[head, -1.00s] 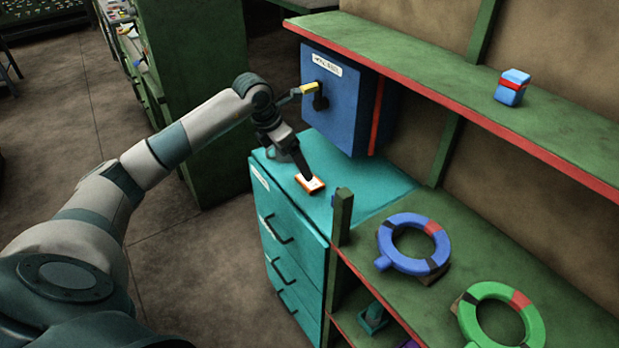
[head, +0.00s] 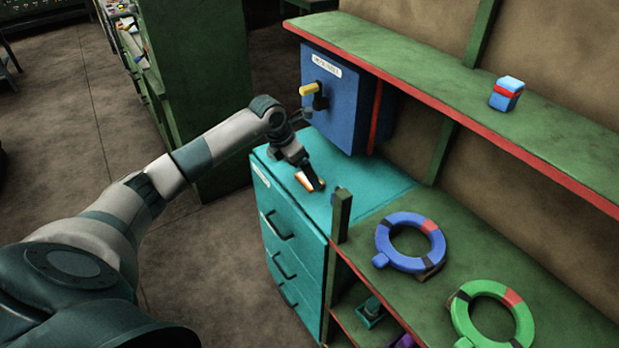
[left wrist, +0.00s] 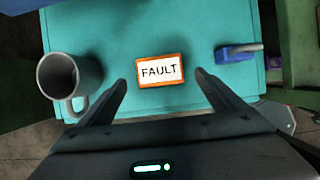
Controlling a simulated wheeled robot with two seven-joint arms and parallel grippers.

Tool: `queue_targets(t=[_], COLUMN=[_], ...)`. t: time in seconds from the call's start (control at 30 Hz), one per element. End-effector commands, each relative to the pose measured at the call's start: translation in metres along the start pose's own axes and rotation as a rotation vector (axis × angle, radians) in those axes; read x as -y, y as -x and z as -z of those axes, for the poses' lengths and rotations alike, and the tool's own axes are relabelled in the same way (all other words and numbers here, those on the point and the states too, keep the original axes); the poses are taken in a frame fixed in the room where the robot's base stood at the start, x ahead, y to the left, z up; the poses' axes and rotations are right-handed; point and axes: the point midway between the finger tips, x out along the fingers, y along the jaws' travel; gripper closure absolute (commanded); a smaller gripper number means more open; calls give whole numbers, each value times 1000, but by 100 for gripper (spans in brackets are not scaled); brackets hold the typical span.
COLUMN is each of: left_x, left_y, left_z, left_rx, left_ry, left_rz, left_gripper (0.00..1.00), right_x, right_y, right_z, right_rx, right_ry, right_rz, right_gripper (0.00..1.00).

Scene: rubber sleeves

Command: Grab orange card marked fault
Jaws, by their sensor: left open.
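The orange-bordered card marked FAULT (left wrist: 161,71) lies flat on the teal cabinet top, between and just beyond the fingertips in the left wrist view. In the head view the card (head: 304,181) is partly hidden by my left gripper (head: 321,186). My left gripper (left wrist: 160,81) is open and empty, with one finger on each side of the card's width. I cannot tell how high the fingertips are above the cabinet top. My right gripper is not in view.
A grey mug (left wrist: 70,80) stands left of the card, and a blue padlock-like item (left wrist: 238,52) lies to its right. A blue wall box (head: 338,98) with a yellow-tipped handle (head: 310,89) overhangs the teal cabinet (head: 285,240). A green shelf (head: 465,265) holds coloured rings.

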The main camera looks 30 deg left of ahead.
Motion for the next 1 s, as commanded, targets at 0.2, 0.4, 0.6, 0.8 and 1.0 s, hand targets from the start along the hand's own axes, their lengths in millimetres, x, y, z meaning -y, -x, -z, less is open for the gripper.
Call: queue_targets(t=[0.2,0.4,0.6,0.8,1.0], left_x=[0,0,0,0,0], left_y=[-23,-33,-33,-33,-33], left_z=[-4,-3,-3,-3,-3], left_rx=[-2,0,0,0,0], left_ry=[3,0,0,0,0], left_rz=[3,0,0,0,0], left_gripper=[12,12,12,12,56], right_x=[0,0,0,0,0], right_y=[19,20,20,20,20], right_z=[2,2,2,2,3], right_rx=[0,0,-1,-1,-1], right_ry=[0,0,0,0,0], right_rz=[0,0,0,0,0], right_gripper=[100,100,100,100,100])
